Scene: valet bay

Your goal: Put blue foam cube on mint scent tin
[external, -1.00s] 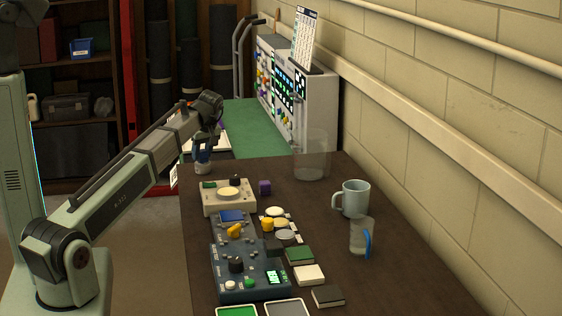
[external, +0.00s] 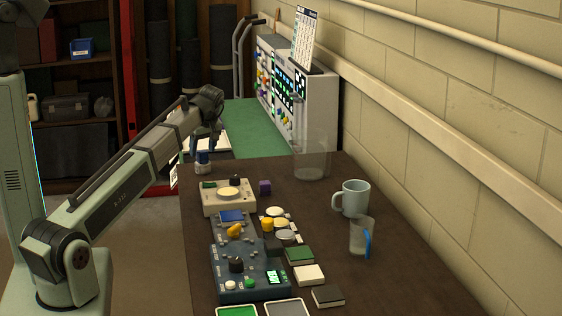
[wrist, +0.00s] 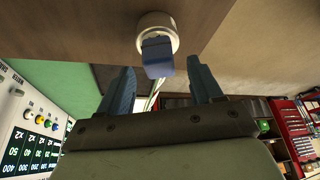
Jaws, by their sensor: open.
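The mint scent tin (external: 203,169) is a small pale round tin near the far left edge of the dark table. The blue foam cube (external: 202,157) rests on top of it. In the wrist view the blue foam cube (wrist: 157,57) shows against the pale round tin (wrist: 165,20), overlapping its rim. My gripper (external: 208,143) is above the tin in the external view. In the wrist view my gripper (wrist: 161,66) is open, its two blue-grey fingers apart on either side of the cube, with visible gaps.
A beige device (external: 228,197) and a purple cube (external: 265,187) stand nearer the camera. A clear container (external: 311,162) and a pale mug (external: 354,198) stand to the right. A control panel (external: 290,85) stands at the back beside the green surface (external: 250,125).

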